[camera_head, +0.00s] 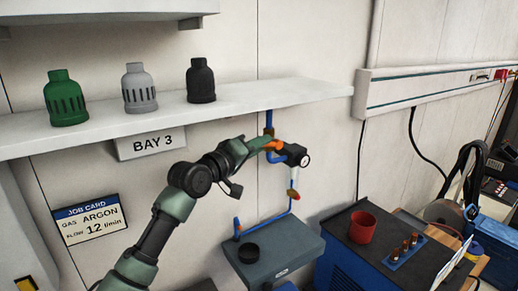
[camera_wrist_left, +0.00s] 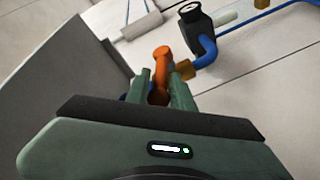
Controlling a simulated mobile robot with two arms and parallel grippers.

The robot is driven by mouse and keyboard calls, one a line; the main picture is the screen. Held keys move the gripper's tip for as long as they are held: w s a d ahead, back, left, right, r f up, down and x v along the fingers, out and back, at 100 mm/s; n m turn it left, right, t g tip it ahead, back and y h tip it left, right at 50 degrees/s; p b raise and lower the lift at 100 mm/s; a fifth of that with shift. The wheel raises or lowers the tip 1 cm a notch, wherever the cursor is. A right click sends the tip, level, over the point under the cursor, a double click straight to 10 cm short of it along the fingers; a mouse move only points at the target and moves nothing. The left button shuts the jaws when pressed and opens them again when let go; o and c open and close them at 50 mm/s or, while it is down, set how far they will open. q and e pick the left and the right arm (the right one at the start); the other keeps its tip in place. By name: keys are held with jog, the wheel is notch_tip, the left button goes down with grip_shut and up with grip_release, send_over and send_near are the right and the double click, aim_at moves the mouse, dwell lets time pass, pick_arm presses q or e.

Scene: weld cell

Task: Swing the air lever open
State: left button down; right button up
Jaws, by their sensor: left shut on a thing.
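The orange air lever (camera_head: 274,145) sits on the blue air pipe (camera_head: 269,122) below the shelf. It also shows in the left wrist view (camera_wrist_left: 162,58), standing up between the fingers. My left gripper (camera_head: 259,147) reaches it from the left. Its two green fingers (camera_wrist_left: 166,88) are shut on the lever, which sticks out beyond them. A blue bent pipe with a brass fitting (camera_wrist_left: 184,69) runs beside the lever to a black regulator (camera_wrist_left: 197,25) with a round gauge (camera_head: 306,160). The lever's pivot is mostly hidden by the fingers. My right gripper is not in view.
A shelf (camera_head: 230,101) just above my arm carries green (camera_head: 65,98), grey (camera_head: 139,90) and black (camera_head: 201,81) nozzle-like cups. A grey-topped box (camera_head: 272,258) and a dark cabinet with a red cup (camera_head: 362,228) stand lower right.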

pick_arm(q)
jog(key=shift+w+d+r+m+g+y, duration=0.1)
jog(key=shift+r+m+g+y, duration=0.15)
jog(key=shift+r+g+y, duration=0.3)
jog(key=shift+w+d+r+m+g+y, duration=0.1)
jog(key=shift+r+m+g+y, duration=0.2)
jog(key=shift+g, duration=0.45)
jog(key=c, duration=1.4)
grip_release()
jog(key=shift+w+f, duration=0.1)
jog(key=shift+f, duration=0.05)
jog(key=f+b+v, duration=0.1)
jog(key=b+v, duration=0.1)
jog(key=v, duration=0.3)
jog(key=f+b+v, duration=0.1)
jog(key=b+v, duration=0.2)
jog(key=v, duration=0.3)
jog(key=s+f+b+v, duration=0.1)
jog(key=b+v, duration=0.2)
jog(key=v, duration=0.2)
jog(key=shift+s+a, duration=0.15)
jog(key=shift+a, duration=0.1)
